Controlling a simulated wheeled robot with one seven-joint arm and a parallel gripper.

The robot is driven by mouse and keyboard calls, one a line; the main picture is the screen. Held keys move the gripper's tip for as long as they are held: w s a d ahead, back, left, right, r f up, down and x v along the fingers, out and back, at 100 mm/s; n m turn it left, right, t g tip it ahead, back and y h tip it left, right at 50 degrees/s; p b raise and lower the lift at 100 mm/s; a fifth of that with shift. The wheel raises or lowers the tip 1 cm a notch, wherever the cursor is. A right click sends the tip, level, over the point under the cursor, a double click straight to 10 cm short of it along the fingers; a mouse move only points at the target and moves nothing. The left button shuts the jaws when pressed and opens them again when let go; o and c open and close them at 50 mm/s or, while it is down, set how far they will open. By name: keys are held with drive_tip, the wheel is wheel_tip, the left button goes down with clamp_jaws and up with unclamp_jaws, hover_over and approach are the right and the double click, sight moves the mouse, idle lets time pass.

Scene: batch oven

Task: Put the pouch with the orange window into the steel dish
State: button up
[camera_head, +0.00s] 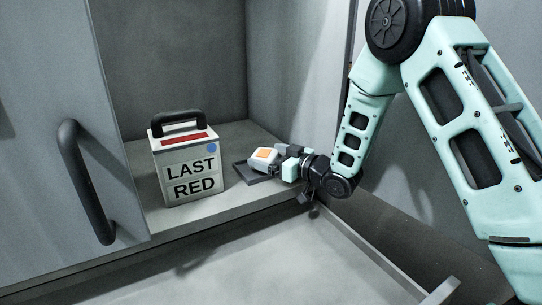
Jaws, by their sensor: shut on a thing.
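The pouch with the orange window (263,155) is pale grey-white, with its orange patch facing up. My gripper (280,160) reaches in from the right and is shut on the pouch. The pouch is at the right part of the shelf inside the open compartment, over or at a low, dark grey dish (243,172). This looks like the steel dish, and the pouch and gripper hide part of it. I cannot tell whether the pouch touches it.
A box reading LAST RED (188,170), with a black handle, stands left of the dish. An open door with a black handle (86,182) is at the left. A compartment wall (297,70) rises behind my gripper. A pale, shallow drawer-like surface (250,270) lies below the shelf.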

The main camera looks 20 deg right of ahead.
drive_tip(key=shift+f, duration=0.1)
idle(0.3)
drive_tip(key=o, duration=0.7)
drive_tip(key=b+v, duration=0.2)
drive_tip(key=v, duration=1)
